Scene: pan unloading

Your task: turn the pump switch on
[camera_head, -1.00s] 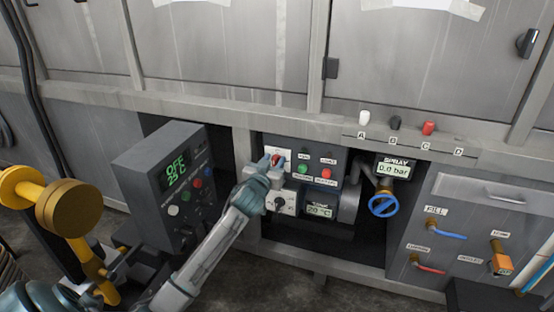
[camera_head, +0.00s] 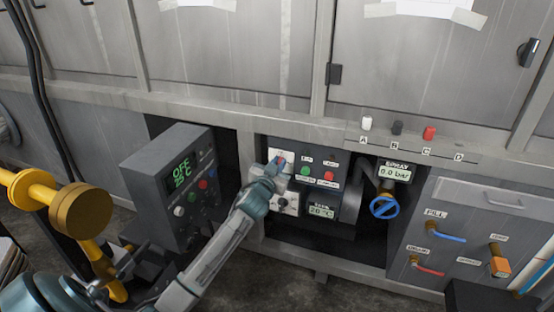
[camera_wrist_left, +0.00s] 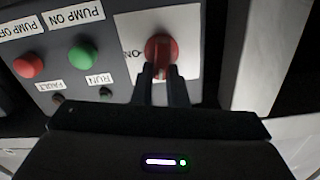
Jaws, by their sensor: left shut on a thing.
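The red rotary pump switch (camera_wrist_left: 160,50) sits on a white plate (camera_wrist_left: 188,22) in the left wrist view, with an ON label (camera_wrist_left: 133,53) to its left. My left gripper (camera_wrist_left: 160,72) is shut on the switch's handle, its two dark fingers on either side of it. The handle points roughly up and down in that picture. In the head view my left gripper (camera_head: 274,168) is at the upper left of the control panel (camera_head: 318,158) and mostly covers the switch. My right gripper is not in view.
Beside the switch are a green PUMP ON button (camera_wrist_left: 82,57) and a red PUMP OFF button (camera_wrist_left: 28,65). A grey control box (camera_head: 150,183) stands left of my forearm. A blue valve wheel (camera_head: 384,206) and spray display (camera_head: 395,173) are to the right.

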